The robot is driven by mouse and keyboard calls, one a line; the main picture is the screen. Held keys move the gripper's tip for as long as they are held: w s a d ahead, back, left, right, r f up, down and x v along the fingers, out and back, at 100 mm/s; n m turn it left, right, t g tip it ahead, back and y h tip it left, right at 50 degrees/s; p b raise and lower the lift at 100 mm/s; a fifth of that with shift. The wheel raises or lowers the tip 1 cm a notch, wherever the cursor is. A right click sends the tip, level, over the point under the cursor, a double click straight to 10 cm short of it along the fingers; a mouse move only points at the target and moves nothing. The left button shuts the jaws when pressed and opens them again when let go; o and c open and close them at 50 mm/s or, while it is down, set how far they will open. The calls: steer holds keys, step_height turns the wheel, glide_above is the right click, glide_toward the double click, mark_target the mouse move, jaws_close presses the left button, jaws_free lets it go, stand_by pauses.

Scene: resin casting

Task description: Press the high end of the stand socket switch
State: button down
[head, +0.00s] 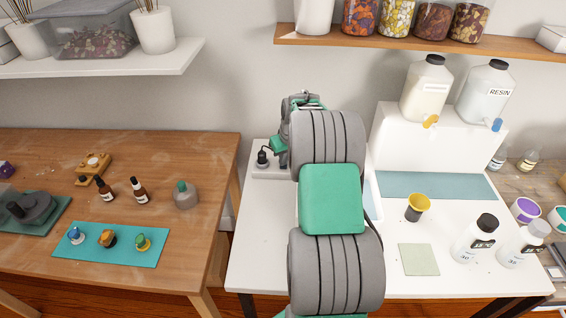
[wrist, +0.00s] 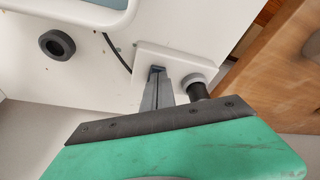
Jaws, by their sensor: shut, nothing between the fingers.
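The stand socket is a white block (head: 267,173) at the back left corner of the white table. In the wrist view its pale plate (wrist: 178,57) lies under my fingers. A black plug (head: 262,158) stands in it; in the wrist view the plug (wrist: 199,88) is just right of my fingers. My gripper (wrist: 157,74) is shut and empty, its fingertips over the plate. A small dark blue patch shows at the tips; I cannot tell whether it is the switch or whether they touch it. The switch's high end is not clearly visible. In the head view my arm hides the fingertips.
A dark ring-shaped object (wrist: 57,44), a black cable (wrist: 117,52) and a white-rimmed tray (wrist: 85,12) lie left of the socket in the wrist view. A wooden table (head: 120,265) stands left, across a gap. A yellow-topped cup (head: 416,207) and bottles stand right.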

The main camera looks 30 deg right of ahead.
mark_target(284, 168)
step_height(284, 168, up, 6)
steer(key=p, duration=0.3)
steer(key=shift+r, duration=0.15)
